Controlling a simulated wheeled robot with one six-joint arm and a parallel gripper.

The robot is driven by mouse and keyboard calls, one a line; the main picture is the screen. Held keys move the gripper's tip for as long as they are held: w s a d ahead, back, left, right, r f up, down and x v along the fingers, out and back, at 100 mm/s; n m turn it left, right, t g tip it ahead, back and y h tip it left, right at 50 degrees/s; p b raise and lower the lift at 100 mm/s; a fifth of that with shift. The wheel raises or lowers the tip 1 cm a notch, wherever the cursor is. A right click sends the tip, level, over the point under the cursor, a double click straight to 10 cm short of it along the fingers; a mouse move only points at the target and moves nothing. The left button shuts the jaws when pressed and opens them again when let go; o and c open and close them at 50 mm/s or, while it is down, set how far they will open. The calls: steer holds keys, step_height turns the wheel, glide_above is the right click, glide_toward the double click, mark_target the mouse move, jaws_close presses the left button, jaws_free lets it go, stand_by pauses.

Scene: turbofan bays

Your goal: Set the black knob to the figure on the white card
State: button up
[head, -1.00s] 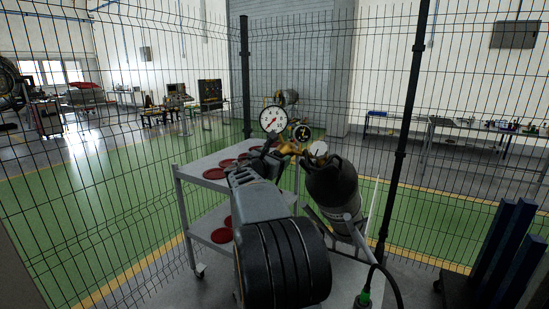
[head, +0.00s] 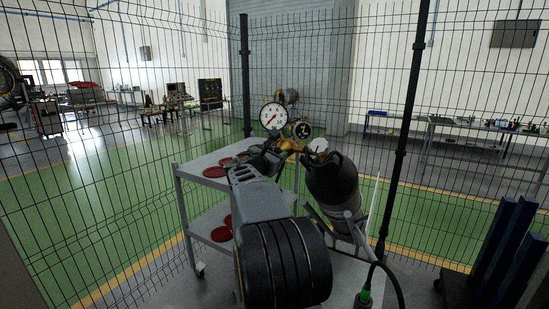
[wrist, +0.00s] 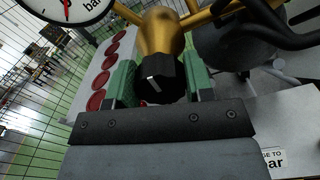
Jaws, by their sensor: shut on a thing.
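The black knob (wrist: 158,82) is faceted with a white mark on its face, and sits on the end of a brass regulator body (wrist: 160,32). My gripper (wrist: 160,88) has its green-padded fingers on either side of the knob and is shut on it. In the head view my gripper (head: 268,157) reaches the brass regulator (head: 288,146), and the knob is hidden there. The white card (wrist: 276,160) shows only in part at lower right of the wrist view, with "GE TO" and "bar" readable; its figure is hidden. A large white gauge (head: 273,116) with a red needle stands above.
A smaller dark gauge (head: 302,130) is beside the large one. A dark gas cylinder (head: 334,185) leans close at right. A grey trolley (head: 208,183) carries several red discs. Wire fencing (head: 120,180) stands behind, and blue uprights (head: 510,245) are at far right.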

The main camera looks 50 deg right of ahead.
steer(key=m+b, duration=0.2)
steer(key=b, duration=0.1)
steer(key=shift+f, duration=0.4)
steer(key=m+b, duration=0.4)
steer(key=b, duration=0.1)
steer(key=shift+s+m, duration=0.1)
steer(key=shift+m, duration=0.3)
steer(key=m+b, duration=0.4)
steer(key=shift+r+m+b, duration=0.1)
steer(key=shift+m+b, duration=0.9)
steer(key=shift+m, duration=0.3)
steer(key=shift+r, duration=0.1)
steer(key=o, duration=0.9)
